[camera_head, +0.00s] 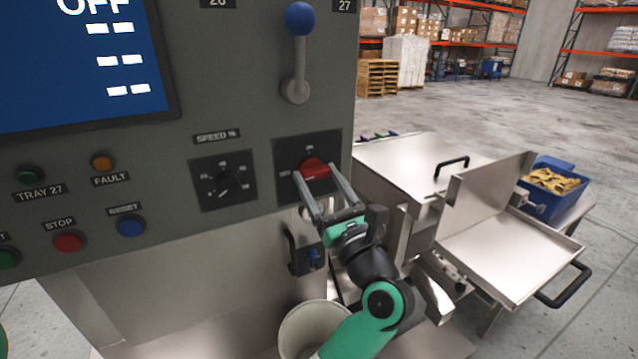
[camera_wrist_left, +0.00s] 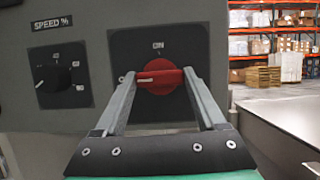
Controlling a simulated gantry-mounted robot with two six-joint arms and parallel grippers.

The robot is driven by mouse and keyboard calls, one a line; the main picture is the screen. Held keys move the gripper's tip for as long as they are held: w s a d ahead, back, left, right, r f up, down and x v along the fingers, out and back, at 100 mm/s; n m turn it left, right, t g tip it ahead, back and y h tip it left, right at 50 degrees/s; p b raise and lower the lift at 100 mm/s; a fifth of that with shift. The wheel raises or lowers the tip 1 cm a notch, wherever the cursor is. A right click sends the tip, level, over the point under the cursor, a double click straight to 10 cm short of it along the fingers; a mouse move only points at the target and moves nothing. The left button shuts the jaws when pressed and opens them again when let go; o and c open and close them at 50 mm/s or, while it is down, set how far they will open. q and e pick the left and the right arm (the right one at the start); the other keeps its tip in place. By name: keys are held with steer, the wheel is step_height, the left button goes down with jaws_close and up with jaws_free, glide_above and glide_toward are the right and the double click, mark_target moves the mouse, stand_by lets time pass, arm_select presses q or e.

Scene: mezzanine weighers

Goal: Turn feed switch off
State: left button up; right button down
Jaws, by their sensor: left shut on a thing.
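The feed switch is a red rotary knob (camera_head: 314,167) on a dark square plate (camera_head: 283,152) at the right of the grey control panel. The wrist view shows the knob (camera_wrist_left: 160,78) with "ON" above it and a partly hidden label at its left. Its white pointer mark lies roughly horizontal, pointing left toward that label. My left gripper (camera_head: 312,176) comes from below right. Its two fingers are shut on the knob, one on each side, as the left wrist view also shows. My right gripper is not in view.
A black speed dial (camera_head: 223,181) sits left of the switch. A blue-tipped lever (camera_head: 299,55) stands above it. Several buttons, including a red stop button (camera_head: 68,242), and a screen reading "OFF" (camera_head: 75,65) are further left. A white bucket (camera_head: 290,335) stands below my left arm.

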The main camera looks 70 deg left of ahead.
arm_select(q)
steer(key=o, duration=1.3)
steer(key=v, duration=1.1)
steer(key=shift+d+f, duration=0.15)
steer(key=shift+d, duration=0.15)
